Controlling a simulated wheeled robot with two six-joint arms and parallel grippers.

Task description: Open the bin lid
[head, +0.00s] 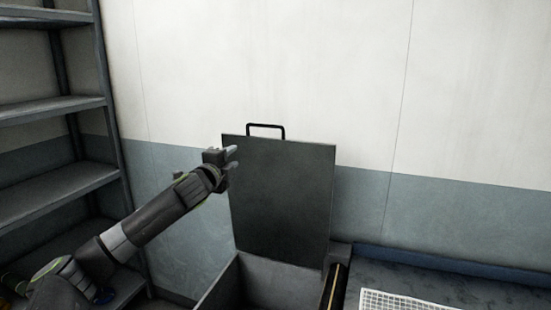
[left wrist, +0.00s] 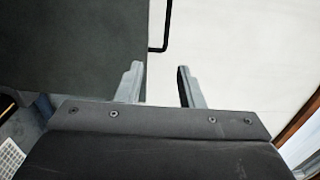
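The bin lid (head: 282,195) is a dark grey panel that stands upright at the back of the bin, in front of the wall. Its black handle (head: 266,127) is at the top edge; part of it also shows in the left wrist view (left wrist: 165,25). The bin (head: 222,290) is open below it, and its inside shows. My left gripper (head: 231,153) is at the lid's upper left edge. In the left wrist view its two fingers (left wrist: 158,85) are apart with nothing between them. The lid fills the upper left there (left wrist: 70,45). My right gripper is not in view.
A grey metal shelf unit (head: 60,105) stands at the left. A dark worktop (head: 440,285) with a white grid tray (head: 400,301) is at the lower right. The wall (head: 450,90) behind is bare.

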